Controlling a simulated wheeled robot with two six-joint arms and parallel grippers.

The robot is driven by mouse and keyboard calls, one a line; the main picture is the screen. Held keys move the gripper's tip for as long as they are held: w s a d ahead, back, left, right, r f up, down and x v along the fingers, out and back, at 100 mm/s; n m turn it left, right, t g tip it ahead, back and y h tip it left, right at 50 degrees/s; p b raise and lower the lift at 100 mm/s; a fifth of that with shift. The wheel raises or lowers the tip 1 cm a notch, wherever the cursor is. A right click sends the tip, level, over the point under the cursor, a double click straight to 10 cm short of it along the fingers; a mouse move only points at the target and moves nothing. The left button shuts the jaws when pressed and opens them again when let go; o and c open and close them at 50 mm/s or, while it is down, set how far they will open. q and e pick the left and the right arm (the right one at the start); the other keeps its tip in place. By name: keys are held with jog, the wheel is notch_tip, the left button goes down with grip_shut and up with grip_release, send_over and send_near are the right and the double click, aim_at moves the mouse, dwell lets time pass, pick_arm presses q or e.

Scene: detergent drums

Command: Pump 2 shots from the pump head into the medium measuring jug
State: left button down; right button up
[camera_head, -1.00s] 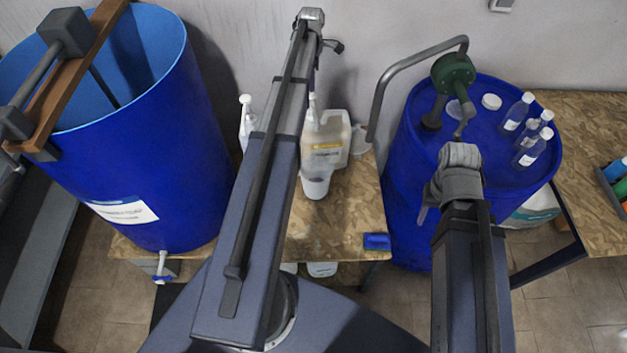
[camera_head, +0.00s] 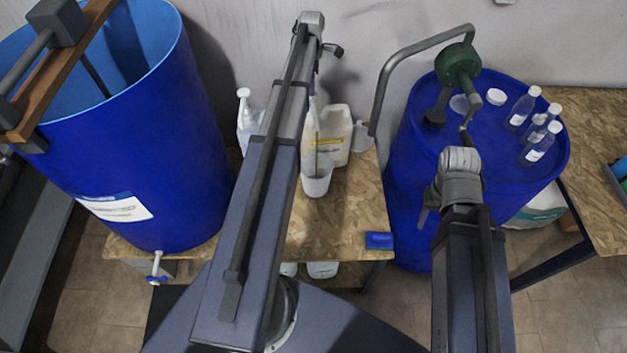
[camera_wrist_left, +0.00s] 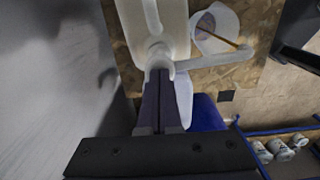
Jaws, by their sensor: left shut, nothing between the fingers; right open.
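The pump head (camera_wrist_left: 158,54) is white, on a pale handled container with a yellow label (camera_head: 332,138). Its spout (camera_wrist_left: 225,57) reaches right in the left wrist view. A white measuring jug (camera_head: 316,186) stands in front of the container; it also shows in the left wrist view (camera_wrist_left: 227,18). A thin brown streak, like liquid, runs between the spout tip and the jug. My left gripper (camera_wrist_left: 161,76) is shut and empty, fingertips at the top of the pump head; contact is hard to tell. My right gripper (camera_head: 460,160) is beside the right drum, its fingers mostly hidden.
A large open blue drum (camera_head: 120,150) stands left, with a tap (camera_head: 157,268). A blue drum (camera_head: 415,205) on the right carries a green rotary pump (camera_head: 457,64) and small bottles (camera_head: 522,108). Another white pump bottle (camera_head: 245,120) and a clear vessel (camera_head: 362,138) flank the container.

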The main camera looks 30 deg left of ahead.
pick_arm(q)
jog(key=shift+f+b, duration=0.45)
jog(key=shift+f, duration=0.25)
jog(key=shift+r, duration=0.1)
notch_tip(320, 180, up, 6)
jog(key=p, duration=0.5)
jog(key=shift+f+p, duration=0.2)
jog(key=shift+p, duration=0.2)
notch_tip(320, 180, up, 6)
jog(key=p, duration=0.6)
